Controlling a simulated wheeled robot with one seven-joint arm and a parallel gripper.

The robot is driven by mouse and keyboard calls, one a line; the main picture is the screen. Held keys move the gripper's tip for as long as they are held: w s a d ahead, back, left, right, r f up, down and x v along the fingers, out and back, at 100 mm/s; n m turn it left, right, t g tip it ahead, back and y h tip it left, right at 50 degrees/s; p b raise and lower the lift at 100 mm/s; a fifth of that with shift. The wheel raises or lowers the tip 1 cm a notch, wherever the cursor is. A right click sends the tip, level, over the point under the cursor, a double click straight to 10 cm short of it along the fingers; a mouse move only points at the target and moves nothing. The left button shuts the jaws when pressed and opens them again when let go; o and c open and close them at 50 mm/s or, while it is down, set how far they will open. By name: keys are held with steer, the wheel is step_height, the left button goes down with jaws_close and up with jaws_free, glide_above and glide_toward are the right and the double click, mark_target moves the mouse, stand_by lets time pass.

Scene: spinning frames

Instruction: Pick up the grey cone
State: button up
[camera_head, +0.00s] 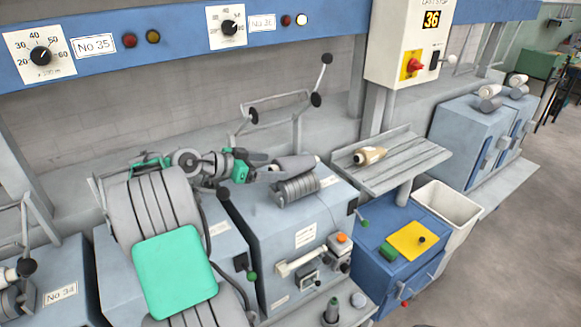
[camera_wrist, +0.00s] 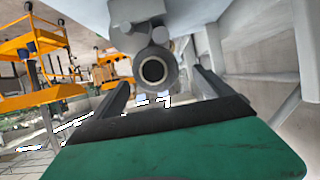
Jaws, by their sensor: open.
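A grey cone (camera_head: 297,163) lies on its side on a ribbed grey roller (camera_head: 297,188), on top of the blue-grey winding frame in the middle of the head view. My gripper (camera_head: 268,168) is at its left end, its fingers pointing right toward it. In the wrist view the cone's round, hollow end (camera_wrist: 153,70) faces the camera. It appears between the two dark fingers of my gripper (camera_wrist: 162,78), which are spread apart with nothing gripped. I cannot tell how far the fingertips reach along the cone's sides.
A tan cone (camera_head: 370,155) lies on a grey tray (camera_head: 405,160) to the right. A white bin (camera_head: 446,208) and a blue cabinet with a yellow pad (camera_head: 413,240) stand nearby. More cones (camera_head: 490,103) sit on the far frame. A wire cradle (camera_head: 275,101) rises behind the roller.

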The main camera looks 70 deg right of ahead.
mark_target(291, 166)
steer(key=p+x, duration=0.1)
steer(key=x, duration=0.2)
steer(key=p+x, duration=0.2)
steer(key=x, duration=0.2)
steer(key=shift+s+a+r, duration=0.1)
steer(key=shift+s+r, duration=0.05)
steer(key=shift+s, duration=0.2)
steer(key=shift+s+d+f, duration=0.1)
steer(key=shift+d+f, duration=0.2)
steer(key=shift+f, duration=0.05)
steer(key=shift+a, duration=0.1)
steer(key=shift+c, duration=0.4)
steer(key=shift+r, duration=0.1)
steer(key=c, duration=1.5)
steer(key=shift+c, duration=0.5)
steer(key=shift+r, duration=0.1)
